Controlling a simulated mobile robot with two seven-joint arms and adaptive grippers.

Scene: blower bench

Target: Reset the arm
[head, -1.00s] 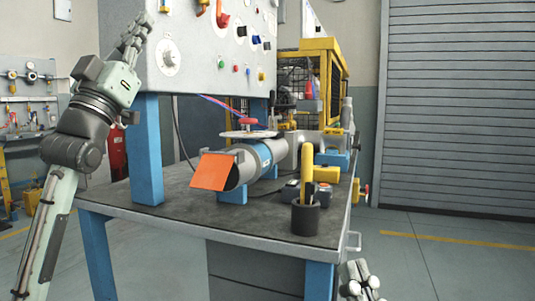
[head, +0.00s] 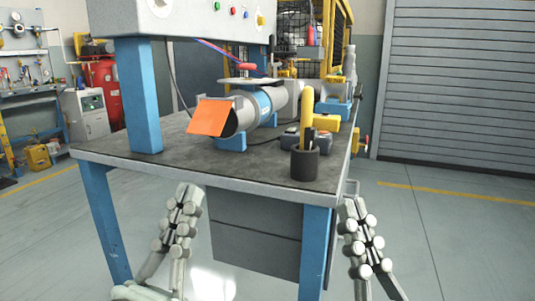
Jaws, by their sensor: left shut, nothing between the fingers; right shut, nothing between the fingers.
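My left gripper (head: 179,222) is low in front of the bench, below the tabletop edge and left of the grey drawer cabinet. It is shut and empty. My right gripper (head: 361,236) is low at the bench's front right corner, beside the blue leg. It is shut and empty. Both grippers point upward and appear apart from the bench. The workbench (head: 110,152) stands ahead with a dark top. On it lies the grey cylindrical blower (head: 246,110) with an orange flap (head: 210,116) at its near end.
A control panel (head: 190,18) rises on blue posts. A red tank (head: 104,88) and a tool rack (head: 30,90) are at the left. Floor at the right, before the grey shutter (head: 460,80), is clear.

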